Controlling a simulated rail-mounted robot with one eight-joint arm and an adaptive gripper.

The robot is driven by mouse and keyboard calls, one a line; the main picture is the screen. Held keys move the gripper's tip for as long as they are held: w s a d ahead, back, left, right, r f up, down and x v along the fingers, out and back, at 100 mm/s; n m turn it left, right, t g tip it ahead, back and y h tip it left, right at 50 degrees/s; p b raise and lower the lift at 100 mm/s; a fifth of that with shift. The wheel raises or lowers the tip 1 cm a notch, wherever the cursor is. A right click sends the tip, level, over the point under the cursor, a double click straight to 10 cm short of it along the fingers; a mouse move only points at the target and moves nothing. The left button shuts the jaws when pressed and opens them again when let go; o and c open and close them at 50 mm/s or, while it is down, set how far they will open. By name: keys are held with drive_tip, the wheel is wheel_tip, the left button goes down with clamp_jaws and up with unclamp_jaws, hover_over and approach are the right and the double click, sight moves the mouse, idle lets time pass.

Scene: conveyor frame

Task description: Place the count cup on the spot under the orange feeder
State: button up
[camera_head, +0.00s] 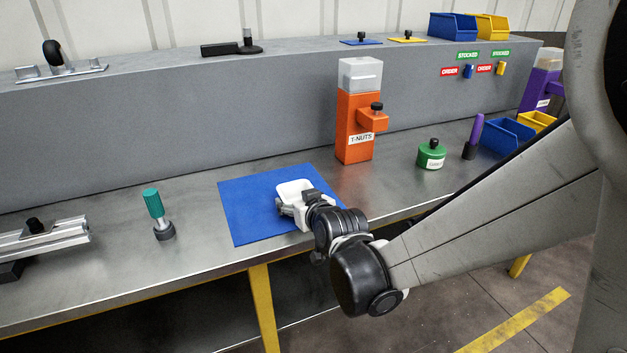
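The orange feeder (353,137) stands upright on the metal bench, with a clear top, a side spout and a "T-NUTS" label. No marked spot is distinguishable under its spout. A white, open-topped vessel (294,187), which looks like the count cup, is over the blue mat (243,213). My gripper (285,204) is at the near side of this cup, touching or very close to it. The wrist hides part of the gripper, and its fingers are too small to tell whether they are closed on the cup. I cannot tell whether the cup rests on the mat.
A green canister (431,155) and a purple-handled tool (474,136) stand right of the feeder. A teal-handled tool (156,213) stands left of the mat. Blue (506,138) and yellow bins are at the far right. The bench between mat and feeder is clear.

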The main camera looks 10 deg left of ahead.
drive_tip(key=c, duration=0.6)
drive_tip(key=shift+c, duration=0.2)
drive_tip(key=shift+r, duration=0.45)
wheel_tip(320, 180, up, 3)
drive_tip(key=shift+r+p, duration=0.2)
drive_tip(key=shift+p, duration=0.65)
drive_tip(key=s+a+r+p, duration=0.2)
drive_tip(key=s+a+r, duration=0.45)
drive_tip(key=s, duration=0.35)
drive_tip(key=m+t+h+p, duration=0.1)
drive_tip(key=m+t+h, duration=0.1)
drive_tip(key=m+h, duration=0.25)
approach(297, 186)
drive_tip(key=w+d+r, duration=0.3)
drive_tip(key=w+d, duration=0.3)
drive_tip(key=d, duration=0.4)
drive_tip(key=w+d+m+h, duration=0.1)
drive_tip(key=d, duration=0.2)
drive_tip(key=w+d+f+h, duration=0.1)
drive_tip(key=d, duration=0.3)
drive_tip(key=d+m+h+p, duration=0.1)
drive_tip(key=d, duration=0.3)
drive_tip(key=shift+w+d+f+m+h, duration=0.25)
drive_tip(key=shift+w+m+h, duration=0.1)
drive_tip(key=shift+w, duration=0.05)
drive_tip(key=d+f+m+h, duration=0.1)
drive_tip(key=d+m+h, duration=0.1)
drive_tip(key=d, duration=1)
drive_tip(key=shift+w+m+h, duration=0.4)
drive_tip(key=shift+h, duration=0.2)
